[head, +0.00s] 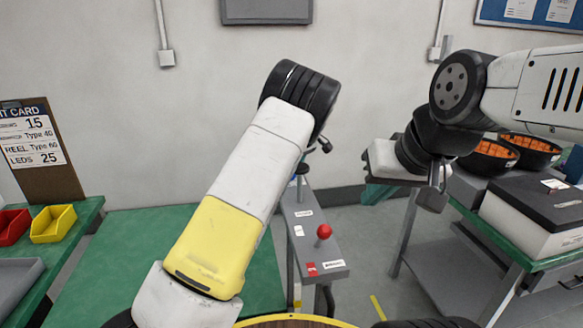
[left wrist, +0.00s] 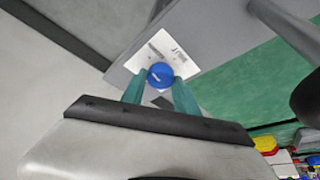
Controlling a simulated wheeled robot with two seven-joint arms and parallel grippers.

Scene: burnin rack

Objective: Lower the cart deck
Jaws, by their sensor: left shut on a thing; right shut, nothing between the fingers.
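A grey control console (head: 318,250) with a red ball knob (head: 323,231) and small labels stands in the middle of the head view. In the left wrist view, a round blue knob (left wrist: 160,75) sits by a white label on a grey panel (left wrist: 207,38). My left gripper (left wrist: 160,85) is shut on the blue knob, one green finger on each side. In the head view my left arm hides that gripper. My right gripper (head: 373,193) is shut and empty, in the air right of the console. A green surface (head: 150,235), possibly the cart deck, lies left of the console.
Red (head: 13,226) and yellow (head: 53,223) bins and a card board (head: 38,150) stand at the left. At the right, a green-edged bench (head: 510,255) holds a black-lidded white box (head: 535,215) and black bowls of orange parts (head: 530,148). Floor shows between console and bench.

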